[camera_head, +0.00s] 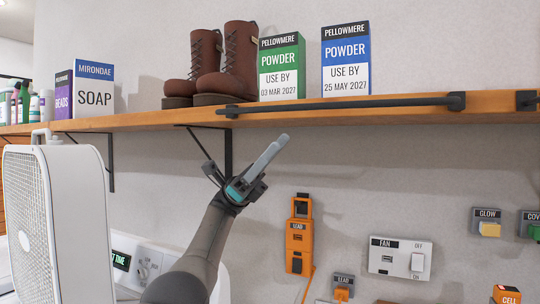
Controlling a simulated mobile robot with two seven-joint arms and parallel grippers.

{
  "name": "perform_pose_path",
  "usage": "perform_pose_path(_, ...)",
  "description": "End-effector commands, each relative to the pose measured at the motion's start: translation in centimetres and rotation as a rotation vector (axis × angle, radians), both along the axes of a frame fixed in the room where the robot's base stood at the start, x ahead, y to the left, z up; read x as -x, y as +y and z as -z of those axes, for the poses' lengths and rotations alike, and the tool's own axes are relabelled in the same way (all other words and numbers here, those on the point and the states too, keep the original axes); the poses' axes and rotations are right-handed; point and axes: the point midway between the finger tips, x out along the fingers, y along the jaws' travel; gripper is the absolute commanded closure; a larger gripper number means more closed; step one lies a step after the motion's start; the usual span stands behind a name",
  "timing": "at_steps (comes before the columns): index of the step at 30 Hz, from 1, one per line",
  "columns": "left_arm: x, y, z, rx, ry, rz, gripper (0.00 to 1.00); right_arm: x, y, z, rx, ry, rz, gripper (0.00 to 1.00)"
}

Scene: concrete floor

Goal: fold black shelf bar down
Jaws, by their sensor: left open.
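The black shelf bar (345,103) runs along the upper front edge of the wooden shelf (370,114), between a left end mount (231,111) and a right end mount (456,101). It lies close in front of the board, below the powder boxes. My left gripper (279,142) is below the left part of the bar, with its grey fingers pointing up and to the right. The fingers nearly overlap in this view; the gripper is open and holds nothing. A gap shows between the fingertips and the shelf in the picture. My right gripper is out of view.
Brown boots (225,70), a green powder box (282,66), a blue powder box (346,60) and a soap box (94,92) stand on the shelf. A black bracket (228,150) is behind my gripper. A white fan (60,215) stands left. Wall switches (400,258) are lower right.

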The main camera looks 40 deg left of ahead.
Motion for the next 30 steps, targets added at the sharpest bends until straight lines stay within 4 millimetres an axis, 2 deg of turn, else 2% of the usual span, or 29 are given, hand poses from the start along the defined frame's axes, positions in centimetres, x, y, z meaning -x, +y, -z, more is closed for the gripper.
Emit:
perform_pose_path(7, 0.0, 0.7, 0.7, 0.000, 0.001, 0.001, 0.55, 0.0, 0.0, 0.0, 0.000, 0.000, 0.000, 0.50)
perform_pose_path(26, 0.0, 0.8, 0.8, 0.002, 0.003, 0.001, 0.55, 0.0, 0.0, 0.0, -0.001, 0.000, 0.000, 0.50)
perform_pose_path(30, -1.8, 0.5, 2.4, 0.038, 0.098, 0.014, 0.55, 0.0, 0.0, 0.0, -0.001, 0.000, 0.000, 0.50)
